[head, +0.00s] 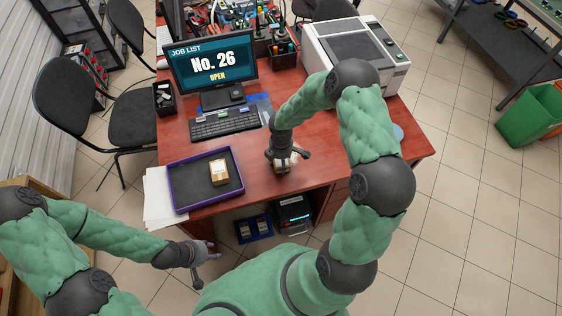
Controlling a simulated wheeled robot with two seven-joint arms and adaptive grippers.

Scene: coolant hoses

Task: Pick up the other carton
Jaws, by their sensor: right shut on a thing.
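A small tan carton (219,172) sits in a purple-rimmed tray (181,203) with a dark base, on the left part of the red-brown desk. My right gripper (286,163) points down over the desk to the right of the tray. It is shut on a second small carton (283,168), which is mostly hidden by the fingers. I cannot tell whether this carton touches the desk. My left gripper (208,263) is empty and open, below and in front of the desk's near edge, clear of the tray.
A keyboard (225,122) and a monitor (212,63) reading "JOB LIST No. 26 OPEN" stand behind the tray. A white printer-like machine (387,57) is at the back right. White paper (158,198) lies left of the tray. The desk right of my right gripper is partly hidden by my arm.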

